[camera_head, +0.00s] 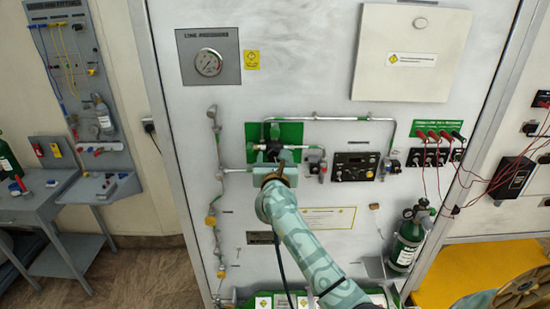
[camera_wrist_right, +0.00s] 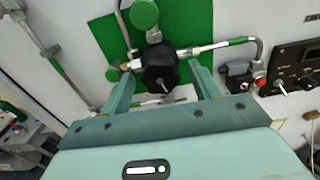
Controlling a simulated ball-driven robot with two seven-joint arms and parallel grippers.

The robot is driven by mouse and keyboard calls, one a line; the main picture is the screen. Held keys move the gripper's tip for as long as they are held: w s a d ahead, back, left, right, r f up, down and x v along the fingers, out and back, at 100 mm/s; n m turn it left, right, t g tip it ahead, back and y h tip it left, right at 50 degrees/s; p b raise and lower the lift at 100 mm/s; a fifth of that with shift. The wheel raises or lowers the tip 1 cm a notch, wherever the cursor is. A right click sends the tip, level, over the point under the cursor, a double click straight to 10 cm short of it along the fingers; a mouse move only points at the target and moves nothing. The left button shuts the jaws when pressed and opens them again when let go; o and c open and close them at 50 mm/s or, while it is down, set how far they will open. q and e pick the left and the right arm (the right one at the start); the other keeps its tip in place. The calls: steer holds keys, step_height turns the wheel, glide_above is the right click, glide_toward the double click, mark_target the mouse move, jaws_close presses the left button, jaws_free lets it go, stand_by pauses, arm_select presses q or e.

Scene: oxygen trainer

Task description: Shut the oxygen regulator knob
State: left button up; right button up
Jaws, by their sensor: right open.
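The black regulator knob (camera_wrist_right: 158,72) sits in front of the green plate (camera_wrist_right: 188,25) on the white panel. In the head view the green plate (camera_head: 291,132) shows above my right gripper (camera_head: 274,160), which hides most of the fittings there. In the wrist view my right gripper (camera_wrist_right: 162,76) is open, with one finger on each side of the black knob. A gap shows between the knob and the right finger; contact on the left side is hard to tell. My left gripper is not in view.
Metal pipes (camera_wrist_right: 222,46) and a green round handle (camera_wrist_right: 144,14) lie close to the knob. A black control box (camera_head: 356,166) is to the right. A pressure gauge (camera_head: 208,62) is above left, and a green cylinder (camera_head: 405,248) stands lower right.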

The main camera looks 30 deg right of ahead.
steer(key=shift+w+d, duration=0.15)
steer(key=shift+w, duration=0.05)
steer(key=c, duration=1)
steer(key=shift+o, duration=0.2)
